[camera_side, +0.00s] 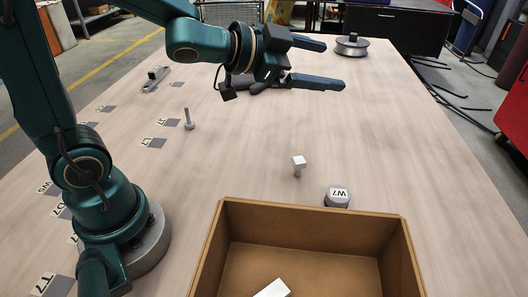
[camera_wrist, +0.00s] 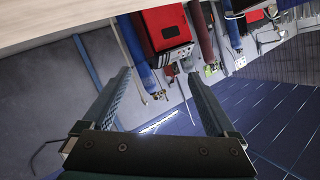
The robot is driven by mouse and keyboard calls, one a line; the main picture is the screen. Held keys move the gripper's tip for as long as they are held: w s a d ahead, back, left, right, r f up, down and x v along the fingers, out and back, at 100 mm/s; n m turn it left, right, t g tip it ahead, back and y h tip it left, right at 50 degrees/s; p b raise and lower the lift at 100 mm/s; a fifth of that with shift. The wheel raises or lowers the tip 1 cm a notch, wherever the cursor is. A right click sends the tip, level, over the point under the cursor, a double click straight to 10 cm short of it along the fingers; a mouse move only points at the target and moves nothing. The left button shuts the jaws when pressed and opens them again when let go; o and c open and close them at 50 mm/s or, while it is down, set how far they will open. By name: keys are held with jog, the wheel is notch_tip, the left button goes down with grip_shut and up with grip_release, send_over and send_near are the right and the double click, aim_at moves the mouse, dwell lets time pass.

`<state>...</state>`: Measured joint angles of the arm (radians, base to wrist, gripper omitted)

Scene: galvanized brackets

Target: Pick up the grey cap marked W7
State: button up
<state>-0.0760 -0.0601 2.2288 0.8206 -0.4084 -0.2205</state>
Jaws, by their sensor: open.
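The grey cap marked W7 (camera_side: 338,196) sits on the table just behind the open box, with its label facing up. It stands apart from my gripper. My gripper (camera_side: 332,64) is open and empty, held above the far part of the table and pointing right, with its two fingers spread. In the wrist view my gripper (camera_wrist: 157,98) shows both fingers apart with nothing between them. The cap does not show in the wrist view, which looks out over the workshop floor.
A brown open box (camera_side: 310,206) stands at the front with a pale piece (camera_side: 273,289) inside. A small bolt-like part (camera_side: 299,164) stands left of the cap, another (camera_side: 188,119) further left. A round dark part (camera_side: 352,45) lies at the back. Labelled grey squares line the left.

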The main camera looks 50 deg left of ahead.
jog(key=w+d+f+m+g+h, duration=0.1)
jog(key=d+f+m+g+h, duration=0.15)
jog(key=f, duration=0.25)
jog(key=m+g+h, duration=0.2)
jog(key=h, duration=0.2)
send_over(331, 191)
jog(key=w+a, duration=0.2)
jog(key=a, duration=0.1)
notch_tip(331, 191, down, 5)
jog(key=s+f, duration=0.1)
jog(key=f, duration=0.2)
jog(key=s+f+g, duration=0.1)
jog(key=f, duration=0.2)
jog(key=s+f+n+g+h, duration=0.1)
jog(key=f, duration=0.3)
jog(key=shift+s+d+g, duration=0.25)
jog(key=shift+s+d, duration=0.05)
jog(key=shift+s, duration=0.05)
jog(key=shift+f, duration=0.2)
jog(key=shift+x, duration=2.45)
grip_shut()
jog(key=shift+r, duration=0.2)
